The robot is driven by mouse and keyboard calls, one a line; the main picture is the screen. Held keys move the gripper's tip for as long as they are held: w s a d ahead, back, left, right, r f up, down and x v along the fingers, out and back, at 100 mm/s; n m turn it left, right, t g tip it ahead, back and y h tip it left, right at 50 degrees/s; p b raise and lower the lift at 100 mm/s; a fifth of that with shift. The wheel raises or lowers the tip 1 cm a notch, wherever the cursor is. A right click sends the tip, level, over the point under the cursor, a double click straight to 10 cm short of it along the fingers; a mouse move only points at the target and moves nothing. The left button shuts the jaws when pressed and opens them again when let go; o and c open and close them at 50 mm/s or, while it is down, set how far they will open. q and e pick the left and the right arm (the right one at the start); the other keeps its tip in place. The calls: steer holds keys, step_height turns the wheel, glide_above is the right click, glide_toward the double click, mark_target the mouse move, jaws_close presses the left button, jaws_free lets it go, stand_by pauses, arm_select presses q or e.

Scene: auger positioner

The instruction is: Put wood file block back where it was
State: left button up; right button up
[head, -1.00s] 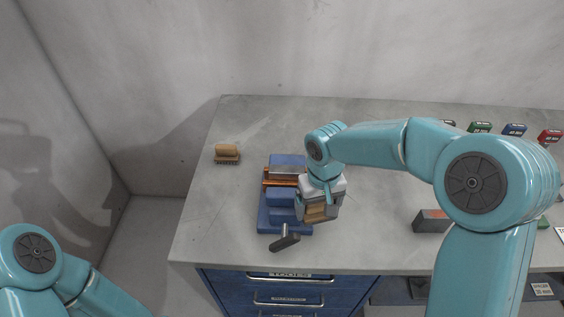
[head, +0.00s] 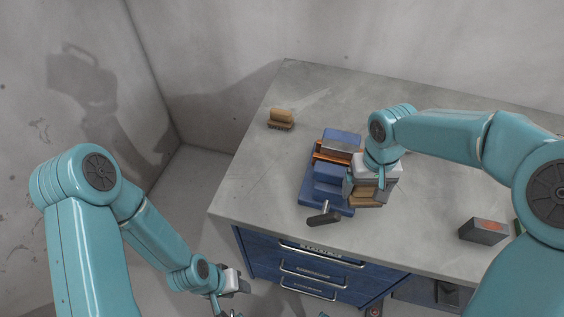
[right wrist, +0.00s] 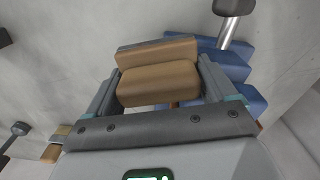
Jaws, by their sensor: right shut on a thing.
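The wood file block (head: 366,198) is a brown wooden block held in my right gripper (head: 368,192), beside the right side of the blue vise (head: 325,178). In the right wrist view the block (right wrist: 158,84) sits between both fingers of the gripper (right wrist: 158,80), with a second brown layer behind it. I cannot tell whether the block touches the bench. The vise also shows behind it in the right wrist view (right wrist: 240,68). My left gripper (head: 236,284) hangs low in front of the bench, small and partly cut off, and its fingers are unclear.
A wooden brush (head: 281,120) lies at the back left of the grey bench (head: 255,175). The vise's dark handle (head: 324,218) points to the front edge. A grey box (head: 483,231) stands at the right. Blue drawers (head: 300,268) are below.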

steer(key=shift+w+r+p, duration=0.15)
steer(key=shift+r+p, duration=1)
steer(key=shift+r, duration=0.2)
steer(key=shift+w+r+p, duration=0.1)
steer(key=shift+r+p, duration=1.05)
steer(key=shift+r, duration=0.15)
steer(key=shift+w+f, duration=0.1)
steer(key=shift+f, duration=0.1)
steer(key=shift+s+r, duration=0.1)
steer(key=shift+s, duration=0.7)
